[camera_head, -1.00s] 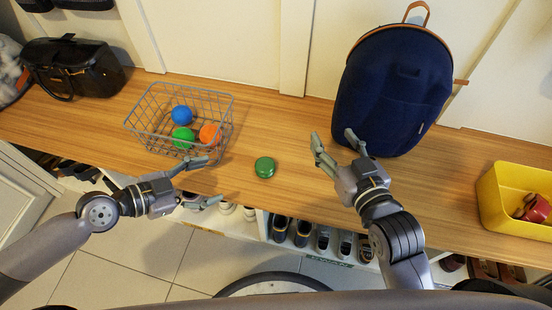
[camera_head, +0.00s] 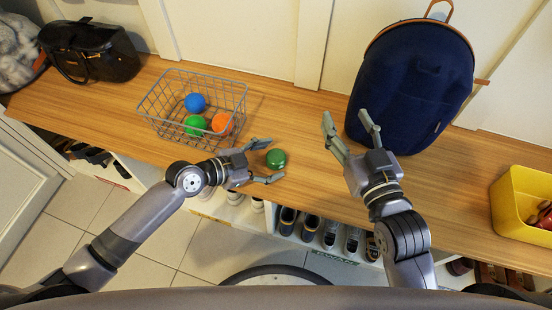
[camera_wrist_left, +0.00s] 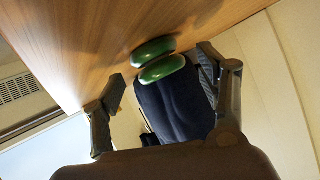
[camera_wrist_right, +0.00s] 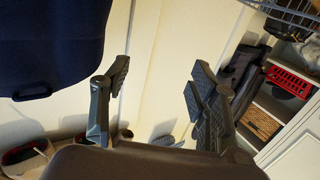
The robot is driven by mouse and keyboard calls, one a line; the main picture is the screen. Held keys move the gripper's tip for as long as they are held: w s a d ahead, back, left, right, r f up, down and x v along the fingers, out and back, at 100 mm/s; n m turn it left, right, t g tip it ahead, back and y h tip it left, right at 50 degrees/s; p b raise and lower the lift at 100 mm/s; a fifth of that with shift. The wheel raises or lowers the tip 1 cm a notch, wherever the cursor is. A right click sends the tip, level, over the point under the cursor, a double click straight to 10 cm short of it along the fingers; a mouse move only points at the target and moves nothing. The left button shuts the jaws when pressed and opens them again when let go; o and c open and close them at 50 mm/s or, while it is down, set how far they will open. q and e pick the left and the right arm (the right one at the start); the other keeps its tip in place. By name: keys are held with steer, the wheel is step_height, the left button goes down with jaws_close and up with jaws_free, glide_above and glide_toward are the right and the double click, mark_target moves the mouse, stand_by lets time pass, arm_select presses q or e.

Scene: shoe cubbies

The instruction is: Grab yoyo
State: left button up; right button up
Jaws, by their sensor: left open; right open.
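A green yoyo (camera_head: 276,159) lies on the wooden bench top near its front edge. In the left wrist view the yoyo (camera_wrist_left: 157,60) shows edge-on as two green halves with a gap, ahead of the fingers. My left gripper (camera_head: 268,161) is open. Its fingertips are at the left side of the yoyo, not closed on it; whether they touch it I cannot tell. My right gripper (camera_head: 346,122) is open and empty, to the right of the yoyo in front of the backpack; its fingers also show in the right wrist view (camera_wrist_right: 158,80).
A wire basket (camera_head: 190,136) with blue, green and orange balls stands left of the yoyo. A dark blue backpack (camera_head: 415,85) stands at the back right. A yellow bin (camera_head: 520,228) is far right, a black bag (camera_head: 90,50) far left. Shoes fill cubbies below the bench.

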arm_select(q)
steer(key=shift+w+d+f, duration=0.35)
steer(key=shift+d+f, duration=0.05)
steer(key=shift+d, duration=0.1)
steer(key=shift+c, duration=0.4)
steer(key=c, duration=1.1)
